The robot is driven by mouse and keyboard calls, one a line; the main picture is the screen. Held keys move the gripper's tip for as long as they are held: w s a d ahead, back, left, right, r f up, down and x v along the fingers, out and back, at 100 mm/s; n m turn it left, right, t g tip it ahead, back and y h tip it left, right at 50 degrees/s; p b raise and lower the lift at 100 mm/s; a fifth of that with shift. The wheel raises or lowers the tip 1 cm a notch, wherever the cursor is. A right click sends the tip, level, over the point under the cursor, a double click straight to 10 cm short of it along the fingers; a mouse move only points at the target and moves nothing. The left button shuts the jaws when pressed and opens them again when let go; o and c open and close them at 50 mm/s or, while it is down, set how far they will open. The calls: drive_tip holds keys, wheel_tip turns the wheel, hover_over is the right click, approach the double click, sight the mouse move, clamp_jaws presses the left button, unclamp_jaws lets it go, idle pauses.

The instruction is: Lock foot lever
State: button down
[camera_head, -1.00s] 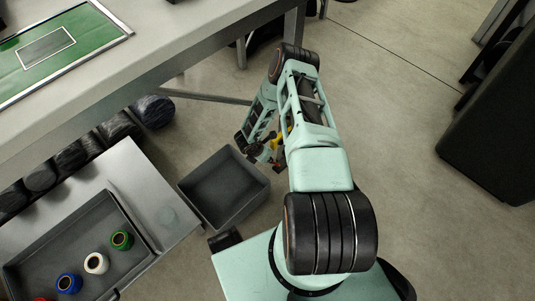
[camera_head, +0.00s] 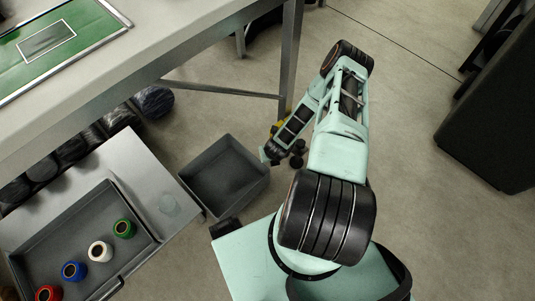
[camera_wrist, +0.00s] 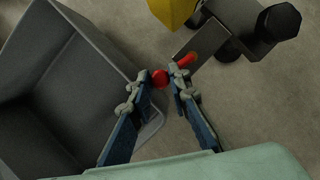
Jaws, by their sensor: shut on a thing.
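The foot lever shows in the wrist view as a small red knob (camera_wrist: 160,78) and a short red-orange piece (camera_wrist: 188,60) beside a grey metal bracket (camera_wrist: 212,40). My gripper (camera_wrist: 165,80) has its two fingertips close around the red knob, with the red-orange piece at the right fingertip. Whether the two red parts join is hidden by that finger. A yellow part (camera_wrist: 172,8) and black round pieces (camera_wrist: 280,20) adjoin the bracket. In the head view my gripper (camera_head: 270,155) is low by the table leg, and the lever itself cannot be made out.
An empty grey bin (camera_head: 225,180) stands on the floor left of my gripper, and its wall (camera_wrist: 95,50) is close in the wrist view. The workbench leg (camera_head: 291,60) and crossbar (camera_head: 220,89) are nearby. A tray (camera_head: 150,236) holds coloured spools.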

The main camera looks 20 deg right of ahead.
drive_tip(key=shift+s+d+n+y, duration=0.15)
drive_tip(key=shift+s+n+y, duration=0.25)
drive_tip(key=shift+n, duration=0.6)
drive_tip(key=c, duration=1.8)
unclamp_jaws()
drive_tip(key=v, duration=1.2)
drive_tip(key=shift+s, duration=0.1)
